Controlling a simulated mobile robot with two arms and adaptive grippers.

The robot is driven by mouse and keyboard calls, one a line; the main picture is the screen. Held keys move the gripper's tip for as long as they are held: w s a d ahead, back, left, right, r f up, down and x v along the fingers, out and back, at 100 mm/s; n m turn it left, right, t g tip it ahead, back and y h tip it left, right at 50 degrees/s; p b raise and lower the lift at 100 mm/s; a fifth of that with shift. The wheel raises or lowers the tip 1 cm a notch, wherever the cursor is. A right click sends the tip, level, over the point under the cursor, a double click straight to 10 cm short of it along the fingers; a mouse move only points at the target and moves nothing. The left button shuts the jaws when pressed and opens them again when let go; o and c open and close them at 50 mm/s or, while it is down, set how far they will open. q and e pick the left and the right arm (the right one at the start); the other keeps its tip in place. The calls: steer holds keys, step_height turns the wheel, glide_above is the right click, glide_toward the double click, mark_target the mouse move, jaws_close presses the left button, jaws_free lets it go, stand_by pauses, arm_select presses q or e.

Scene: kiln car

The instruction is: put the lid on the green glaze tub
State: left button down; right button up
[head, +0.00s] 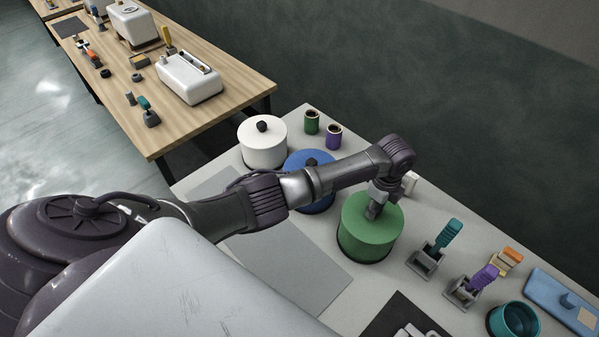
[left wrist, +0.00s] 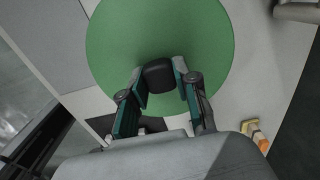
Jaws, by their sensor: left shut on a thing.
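The green glaze tub (head: 366,240) stands on the light table with its green lid (head: 358,214) on top. In the head view the lid appears to sit level over the tub, and I cannot tell whether it is fully seated. My left gripper (head: 374,208) reaches down over the lid and is shut on its dark knob. In the left wrist view the green lid (left wrist: 160,45) fills the upper middle, with the black knob (left wrist: 158,76) between the fingers of my left gripper (left wrist: 160,82). My right gripper is not in view.
A white tub (head: 262,148) and a blue tub (head: 322,200), both lidded, stand behind my arm. Green and purple cups (head: 333,136) are nearby. To the right are brushes in grey holders (head: 425,262), a teal bowl (head: 514,320) and a blue case (head: 562,300).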

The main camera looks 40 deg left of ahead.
arm_select(q)
steer(key=shift+f, duration=0.2)
steer(key=c, duration=0.8)
jaws_free()
steer(key=shift+o, duration=0.2)
steer(key=shift+r, duration=0.1)
steer(key=shift+r+p, duration=0.45)
steer(key=shift+r, duration=3.5)
steer(key=shift+r, duration=0.1)
step_height(320, 180, up, 12)
